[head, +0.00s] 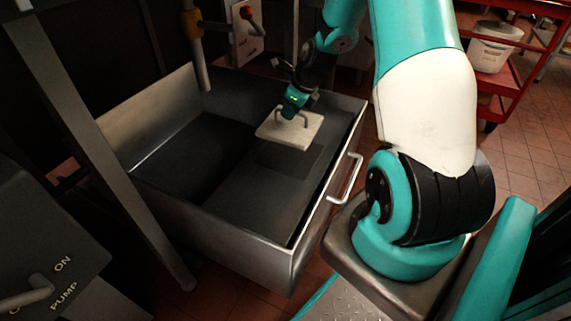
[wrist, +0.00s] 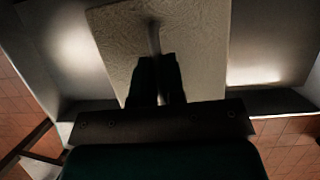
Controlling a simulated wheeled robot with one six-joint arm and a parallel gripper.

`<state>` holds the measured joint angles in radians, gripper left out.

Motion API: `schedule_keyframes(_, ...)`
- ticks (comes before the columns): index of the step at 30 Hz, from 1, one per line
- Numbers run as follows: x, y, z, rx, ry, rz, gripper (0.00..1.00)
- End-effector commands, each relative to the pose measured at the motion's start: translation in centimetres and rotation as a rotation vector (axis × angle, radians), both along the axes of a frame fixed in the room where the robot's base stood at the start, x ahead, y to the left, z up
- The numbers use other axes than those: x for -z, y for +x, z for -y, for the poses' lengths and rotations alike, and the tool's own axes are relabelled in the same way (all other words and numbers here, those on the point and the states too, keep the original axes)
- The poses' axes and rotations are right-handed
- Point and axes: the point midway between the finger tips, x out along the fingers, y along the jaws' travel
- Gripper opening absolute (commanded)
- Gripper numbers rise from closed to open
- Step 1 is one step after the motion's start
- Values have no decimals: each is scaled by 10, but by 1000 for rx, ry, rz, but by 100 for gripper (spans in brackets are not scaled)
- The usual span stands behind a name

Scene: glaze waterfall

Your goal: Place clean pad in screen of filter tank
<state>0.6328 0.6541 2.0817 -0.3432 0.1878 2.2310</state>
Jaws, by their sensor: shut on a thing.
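The pad (head: 291,130) is a pale rectangular slab with a bar handle on top. In the head view it hangs inside the open metal tank (head: 262,243), near its far right side, above the dark inside surface. A dark patch (head: 290,157) shows on that surface just in front of and below the pad. My gripper (head: 291,117) is shut on the pad's handle from above. In the wrist view my gripper (wrist: 157,80) grips the handle, and the pad (wrist: 203,50) fills the top middle. I cannot make out a separate screen frame in the tank.
A handle (head: 346,178) sticks out from the tank's right wall. A grey post (head: 125,180) and a pump switch panel (head: 45,265) stand at the left. A pipe with a yellow fitting (head: 192,22) comes down at the back. A red cart with a white bucket (head: 492,50) stands at the right.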

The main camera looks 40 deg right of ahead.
Motion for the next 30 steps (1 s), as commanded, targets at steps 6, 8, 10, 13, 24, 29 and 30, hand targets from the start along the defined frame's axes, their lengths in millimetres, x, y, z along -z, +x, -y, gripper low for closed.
schedule_keyframes(6, 25, -2, 4, 49, 3, -5, 0)
schedule_keyframes(8, 37, -2, 4, 49, 2, -3, 0)
schedule_keyframes(10, 48, -2, 5, 48, 1, -3, 0)
schedule_keyframes(13, 57, -2, 5, 47, 0, -2, 0)
schedule_keyframes(24, 103, -2, 5, 47, 0, -2, 0)
schedule_keyframes(29, 101, -2, 5, 47, 0, -2, 0)
schedule_keyframes(30, 101, -2, 5, 47, 0, -2, 0)
